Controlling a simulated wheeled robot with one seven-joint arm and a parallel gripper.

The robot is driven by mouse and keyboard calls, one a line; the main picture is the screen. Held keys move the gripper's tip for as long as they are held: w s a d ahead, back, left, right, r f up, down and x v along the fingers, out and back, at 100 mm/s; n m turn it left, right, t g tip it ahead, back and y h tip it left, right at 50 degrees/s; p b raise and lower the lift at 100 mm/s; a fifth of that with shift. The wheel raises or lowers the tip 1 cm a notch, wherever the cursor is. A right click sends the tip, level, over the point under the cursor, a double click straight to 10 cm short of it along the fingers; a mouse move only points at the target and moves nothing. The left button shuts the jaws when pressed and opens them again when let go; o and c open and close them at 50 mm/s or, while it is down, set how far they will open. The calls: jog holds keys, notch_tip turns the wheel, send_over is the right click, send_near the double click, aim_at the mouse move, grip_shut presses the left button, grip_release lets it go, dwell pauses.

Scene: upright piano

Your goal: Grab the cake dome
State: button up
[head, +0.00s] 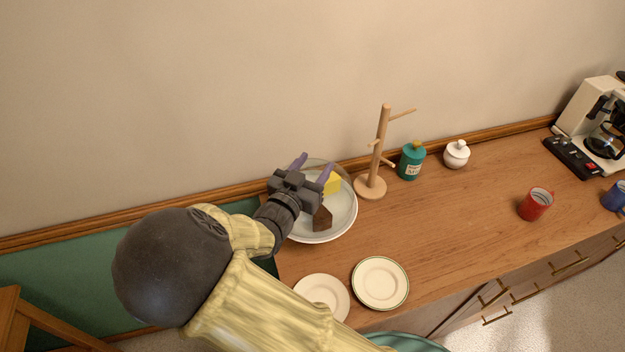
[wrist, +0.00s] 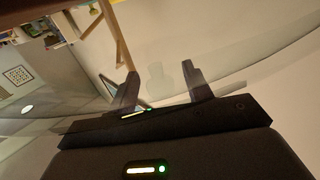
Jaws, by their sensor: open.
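The clear cake dome (head: 342,173) sits over a white round plate (head: 345,222) near the wall, with a yellow piece (head: 332,184) and a dark brown cake piece (head: 322,217) showing there. My gripper (head: 313,165) is over the dome with its two fingers apart. In the wrist view, a faint see-through knob-like shape, apparently the top of the cake dome (wrist: 160,80), shows between the open fingers (wrist: 160,88). Its clear edges are hard to make out, and I cannot tell whether a finger touches it. My arm hides the plate's left side.
A wooden mug tree (head: 381,150) stands close to the right of the dome. A teal canister (head: 411,162) and white lidded jar (head: 456,154) are farther right. Two small plates (head: 380,284) (head: 323,294) lie in front. A red mug (head: 536,204) stands right; the counter's middle is clear.

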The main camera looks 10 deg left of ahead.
dwell(0.4)
grip_shut()
jog(key=shift+r, duration=0.15)
notch_tip(320, 180, up, 10)
jog(key=shift+f, duration=0.1)
dwell(0.7)
